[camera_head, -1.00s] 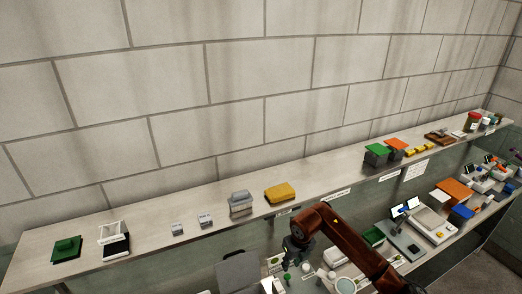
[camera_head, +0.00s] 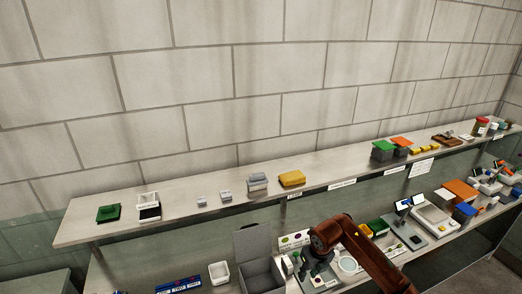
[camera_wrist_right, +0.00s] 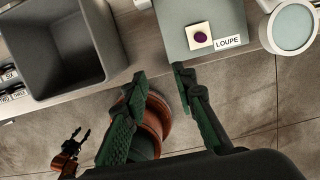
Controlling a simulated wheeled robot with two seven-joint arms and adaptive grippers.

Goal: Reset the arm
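My right arm comes in at the lower right of the head view. Its dark gripper (camera_head: 318,272) hangs at the front of the lower counter, beside the open grey bin. In the right wrist view its two green-black fingers (camera_wrist_right: 160,75) are spread with nothing between them. They are just short of a grey plate (camera_wrist_right: 185,38) labelled LOUPE, which bears a small purple stone on a pale card. My left gripper (camera_wrist_right: 77,138) shows small at the lower left of the right wrist view, its dark fingers apart and empty. It is not in the head view.
A grey bin (camera_wrist_right: 50,92) and a round-lensed magnifier (camera_wrist_right: 291,28) flank the plate. In the head view, a long upper shelf (camera_head: 225,216) holds boxes and blocks. The counter's right side has a scale (camera_head: 432,221) and coloured boxes. Floor below the counter edge looks clear.

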